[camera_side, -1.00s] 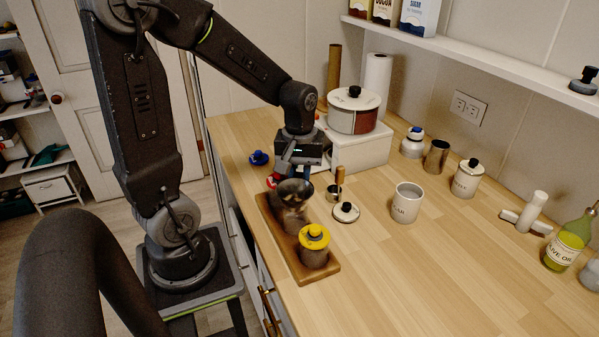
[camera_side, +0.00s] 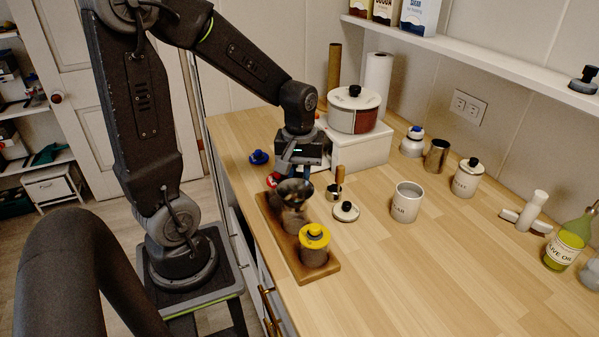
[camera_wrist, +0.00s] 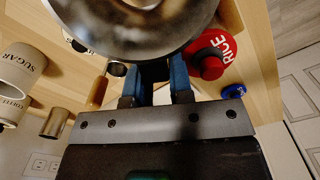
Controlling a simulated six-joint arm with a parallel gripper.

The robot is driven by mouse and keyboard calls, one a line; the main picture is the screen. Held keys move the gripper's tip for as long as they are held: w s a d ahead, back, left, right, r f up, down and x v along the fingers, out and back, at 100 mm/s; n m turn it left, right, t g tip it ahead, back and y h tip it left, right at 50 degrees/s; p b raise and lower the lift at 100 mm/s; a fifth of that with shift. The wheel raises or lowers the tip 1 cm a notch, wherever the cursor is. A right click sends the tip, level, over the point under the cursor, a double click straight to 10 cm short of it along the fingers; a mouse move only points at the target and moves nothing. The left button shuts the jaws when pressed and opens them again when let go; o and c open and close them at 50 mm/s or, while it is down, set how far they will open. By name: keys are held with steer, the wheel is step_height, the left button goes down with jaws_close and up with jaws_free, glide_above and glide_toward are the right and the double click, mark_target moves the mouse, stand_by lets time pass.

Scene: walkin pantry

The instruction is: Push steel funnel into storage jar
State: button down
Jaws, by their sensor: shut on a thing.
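The steel funnel (camera_side: 293,191) is a dark, shiny cone, wide rim up, over a clear storage jar (camera_side: 294,219) on the wooden board. How far its spout sits in the jar's mouth cannot be told. My gripper (camera_side: 291,174) is at the funnel's far side, its jaws shut on the funnel's edge. In the wrist view the funnel's rounded metal rim (camera_wrist: 125,45) fills the top, at the blue fingertips of my gripper (camera_wrist: 158,72). The funnel hides the jar there.
A yellow-lidded jar (camera_side: 314,247) shares the wooden board (camera_side: 327,269). A red lid marked RICE (camera_wrist: 210,58) lies close beside my fingers. The counter's front right is clear.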

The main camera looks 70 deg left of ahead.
steer(key=shift+f, duration=0.15)
steer(key=c, duration=0.9)
jaws_free()
steer(key=shift+c, duration=0.2)
steer(key=shift+s, duration=0.1)
steer(key=o, duration=0.4)
steer(key=shift+f, duration=0.1)
steer(key=shift+r, duration=3.65)
steer(key=s+d+r+m+t, duration=0.1)
steer(key=s+d+m+t, duration=0.1)
steer(key=d+m, duration=0.2)
steer(key=s+d+r+m+t, duration=0.1)
steer(key=s+d+r+m, duration=0.1)
steer(key=d+m, duration=0.1)
steer(key=s+d+r+m+t, duration=0.2)
steer(key=s+d+m, duration=0.1)
steer(key=d+m, duration=0.1)
steer(key=shift+d+m+t, duration=0.3)
steer(key=shift+m, duration=0.1)
